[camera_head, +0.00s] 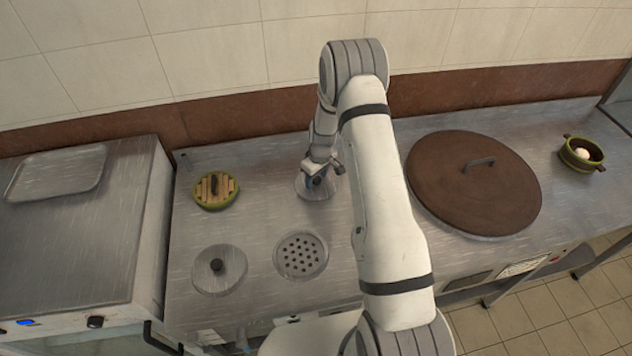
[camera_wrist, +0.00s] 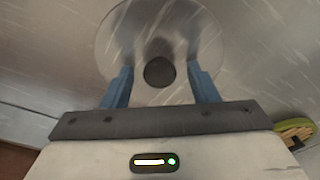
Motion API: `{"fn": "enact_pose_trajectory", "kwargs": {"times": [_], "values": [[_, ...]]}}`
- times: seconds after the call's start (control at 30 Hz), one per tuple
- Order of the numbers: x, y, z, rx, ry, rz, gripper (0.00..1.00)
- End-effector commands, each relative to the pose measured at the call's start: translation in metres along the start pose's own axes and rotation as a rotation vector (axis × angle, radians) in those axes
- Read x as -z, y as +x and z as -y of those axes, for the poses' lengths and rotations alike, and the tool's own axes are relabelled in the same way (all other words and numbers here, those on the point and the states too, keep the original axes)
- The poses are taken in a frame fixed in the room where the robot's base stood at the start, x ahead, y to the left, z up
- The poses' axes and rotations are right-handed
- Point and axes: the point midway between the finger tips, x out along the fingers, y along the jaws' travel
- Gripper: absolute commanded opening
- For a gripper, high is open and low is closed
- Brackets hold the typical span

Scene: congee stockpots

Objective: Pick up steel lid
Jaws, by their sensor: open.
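A round steel lid with a dark knob lies under my gripper; its disc (camera_wrist: 120,40) and knob (camera_wrist: 159,72) show in the wrist view. The same lid (camera_head: 316,190) shows in the head view, partly hidden by my gripper (camera_head: 318,180). In the wrist view my gripper (camera_wrist: 160,88) is open, its two blue fingers on either side of the knob with gaps between. I cannot tell how far above the lid the fingertips are. A second steel lid (camera_head: 232,270) with a dark knob lies at the front left of the counter.
A round perforated plate (camera_head: 301,255) is set in the steel counter (camera_head: 262,215). A green-rimmed wooden lid (camera_head: 214,190) is to the left. A large brown lid (camera_head: 450,195) and a green pot (camera_head: 575,158) are to the right. A tray (camera_head: 60,172) lies on the left cabinet.

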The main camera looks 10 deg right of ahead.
Motion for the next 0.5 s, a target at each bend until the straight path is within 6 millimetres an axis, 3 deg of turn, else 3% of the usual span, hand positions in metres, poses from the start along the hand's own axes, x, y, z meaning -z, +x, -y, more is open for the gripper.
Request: {"fn": "enact_pose_trajectory", "kwargs": {"times": [0.23, 0.5], "values": [[0.0001, 0.0012, -0.0005, -0.001, 0.0, -0.001, 0.53], [-0.0002, 0.001, -0.0007, -0.001, 0.001, 0.0, 0.31]]}}
